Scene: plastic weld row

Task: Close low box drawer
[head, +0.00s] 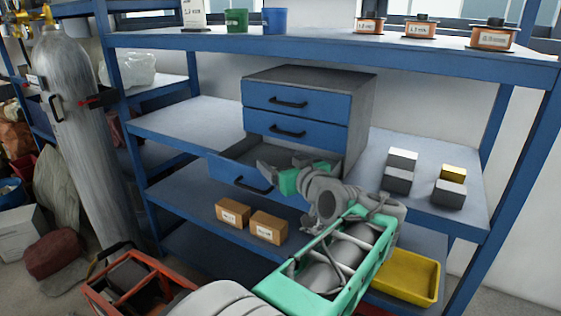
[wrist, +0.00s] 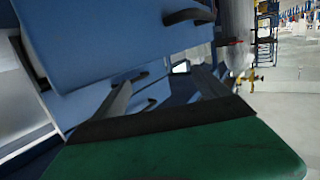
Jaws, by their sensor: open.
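The grey drawer cabinet (head: 362,105) with three blue drawers stands on the middle shelf. Its low drawer (head: 228,172) is pulled out, with its black handle (head: 252,185) on the front. The upper two drawers are flush with the cabinet. My gripper (head: 266,170) is open and empty, its fingers pointing left at the right part of the low drawer, partly hiding it. In the wrist view a large blue panel (wrist: 105,40), seemingly the low drawer's front, fills the upper left beside the open fingers (wrist: 163,80), with a dark handle (wrist: 188,15). I cannot tell whether a finger touches it.
Two small cardboard boxes (head: 232,213) (head: 268,227) sit on the shelf below the drawer. Grey blocks (head: 399,172) stand right of the cabinet. A yellow tray (head: 408,277) lies low right. Blue shelf posts (head: 515,180) and a gas cylinder (head: 85,140) flank the space.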

